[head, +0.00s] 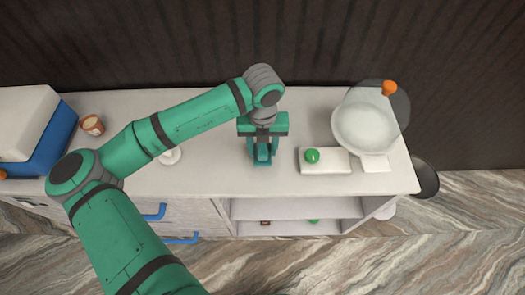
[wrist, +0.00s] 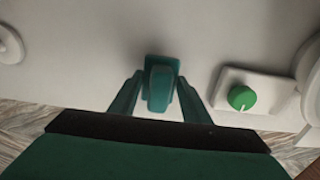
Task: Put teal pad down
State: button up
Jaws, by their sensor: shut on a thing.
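My gripper (wrist: 158,98) is shut on the teal pad (wrist: 160,84), which sits between its two fingers in the wrist view. In the head view my gripper (head: 263,152) points down over the middle of the white counter (head: 215,175). The pad's dark teal body (head: 263,155) shows there too, partly hidden by my gripper. I cannot tell whether the pad touches the counter.
A white slab (head: 338,162) with a green knob (head: 312,155) is to the right. Beside it is a pale round bowl or pan (head: 364,127) under a clear disc with an orange knob (head: 389,87). A small white round thing (head: 169,155) and an orange cup (head: 92,125) are left.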

aim_at(263, 145)
jog(key=shift+f, duration=1.15)
jog(key=shift+f, duration=0.2)
jog(key=o, duration=1)
jog(key=shift+r, duration=0.1)
notch_tip(263, 145, up, 12)
jog(key=shift+r, duration=0.15)
